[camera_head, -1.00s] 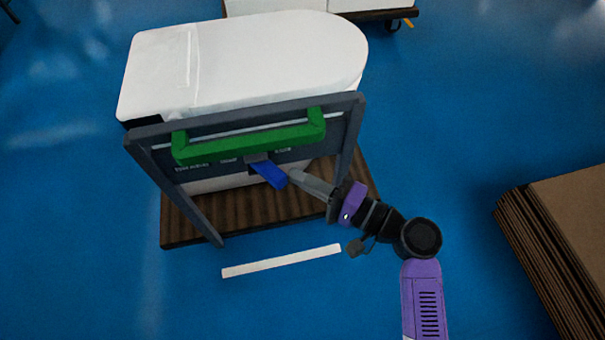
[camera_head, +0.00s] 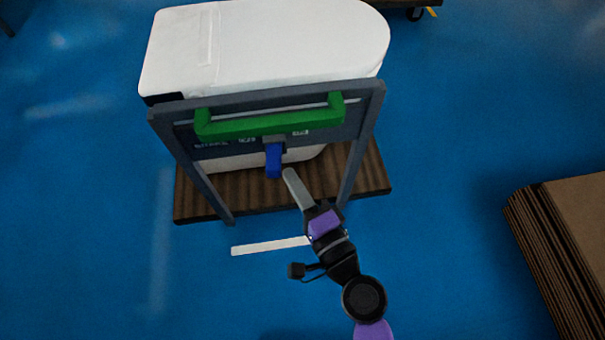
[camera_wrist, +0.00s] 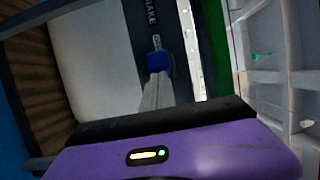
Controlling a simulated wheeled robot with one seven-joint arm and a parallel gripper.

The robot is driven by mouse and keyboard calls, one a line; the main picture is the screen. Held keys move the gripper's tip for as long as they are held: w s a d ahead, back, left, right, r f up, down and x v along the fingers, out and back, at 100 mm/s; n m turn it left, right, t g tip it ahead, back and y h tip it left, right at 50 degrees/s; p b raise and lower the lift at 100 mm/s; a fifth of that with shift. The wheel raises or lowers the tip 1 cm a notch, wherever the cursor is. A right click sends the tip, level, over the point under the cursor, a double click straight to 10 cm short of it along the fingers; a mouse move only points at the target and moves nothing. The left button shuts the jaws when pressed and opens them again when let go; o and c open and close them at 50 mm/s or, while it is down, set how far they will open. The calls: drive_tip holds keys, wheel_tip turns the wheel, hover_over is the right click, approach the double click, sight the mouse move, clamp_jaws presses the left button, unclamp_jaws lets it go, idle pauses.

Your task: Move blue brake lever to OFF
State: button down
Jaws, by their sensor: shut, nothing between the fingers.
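The blue brake lever (camera_head: 274,160) hangs from a small grey mount on the dark panel, below the green handle (camera_head: 268,124). It points down and slightly toward the camera in the head view. In the wrist view the lever (camera_wrist: 158,62) shows just beyond my fingertips, below a label reading BRAKE. My gripper (camera_head: 290,174) is shut and empty. Its tips are just right of the lever's lower end in the head view, with a small gap seen there. Whether the tips touch the lever cannot be told from the wrist view.
The grey cart frame (camera_head: 365,135) stands around the panel, on a brown ribbed base (camera_head: 325,185). A white toilet-shaped body (camera_head: 270,45) sits behind it. Stacked brown boards (camera_head: 555,240) lie at the right. A white floor strip (camera_head: 270,246) lies in front; blue floor is free around.

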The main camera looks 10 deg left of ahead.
sight(271, 176)
drive_tip(key=a, duration=0.1)
drive_tip(key=s+a, duration=0.1)
drive_tip(key=a, duration=0.1)
drive_tip(key=shift+s, duration=0.1)
drive_tip(key=shift+s+a, duration=0.15)
drive_tip(key=shift+a, duration=1.2)
drive_tip(key=shift+d, duration=0.15)
